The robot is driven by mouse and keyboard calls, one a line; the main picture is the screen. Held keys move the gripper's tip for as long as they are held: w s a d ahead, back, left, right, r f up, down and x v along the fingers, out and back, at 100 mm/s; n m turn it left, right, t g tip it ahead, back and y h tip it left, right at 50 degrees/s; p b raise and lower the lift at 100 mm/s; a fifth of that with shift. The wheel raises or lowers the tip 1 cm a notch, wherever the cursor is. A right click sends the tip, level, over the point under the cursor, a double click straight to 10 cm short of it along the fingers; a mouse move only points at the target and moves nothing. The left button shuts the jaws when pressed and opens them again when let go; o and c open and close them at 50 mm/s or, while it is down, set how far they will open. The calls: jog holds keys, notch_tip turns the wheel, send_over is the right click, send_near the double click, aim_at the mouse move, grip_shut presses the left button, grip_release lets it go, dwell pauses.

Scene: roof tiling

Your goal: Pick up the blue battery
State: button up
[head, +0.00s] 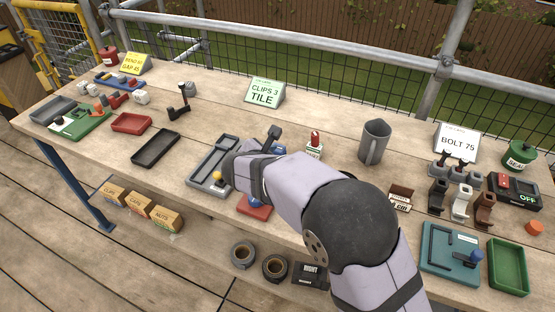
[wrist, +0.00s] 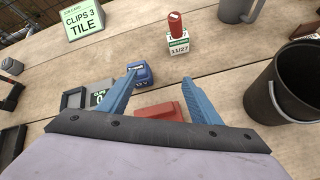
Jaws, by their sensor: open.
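A blue block with a white label and dark top, which looks like the blue battery (wrist: 141,72), stands on the wooden bench in the wrist view. My gripper (wrist: 158,77) is open, its two blue fingers spread with nothing between them. The left fingertip overlaps the battery's near left side in the picture; I cannot tell whether they touch. The battery is left of the gap's middle. In the head view my arm covers most of this area, and the battery cannot be made out clearly there.
A red block (wrist: 160,111) lies between the fingers' bases, nearer me. A red-handled stamp (wrist: 176,25) stands beyond. A dark bucket-like container (wrist: 285,88) is at right. A grey tray (head: 205,178) sits left of my arm. A grey jug (head: 374,143) stands behind. Bare wood lies between.

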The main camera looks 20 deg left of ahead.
jog(key=a+n, duration=0.1)
jog(key=a+n+t, duration=0.1)
jog(key=a+n, duration=0.1)
jog(key=a+n+t, duration=0.1)
jog(key=n, duration=0.1)
jog(key=shift+s+a+r+b, duration=0.1)
jog(key=shift+s+a+b, duration=0.2)
jog(key=shift+s, duration=0.05)
jog(key=shift+p+x, duration=1)
jog(key=shift+x, duration=2.7)
jog(key=shift+s, duration=0.1)
jog(key=c, duration=1.3)
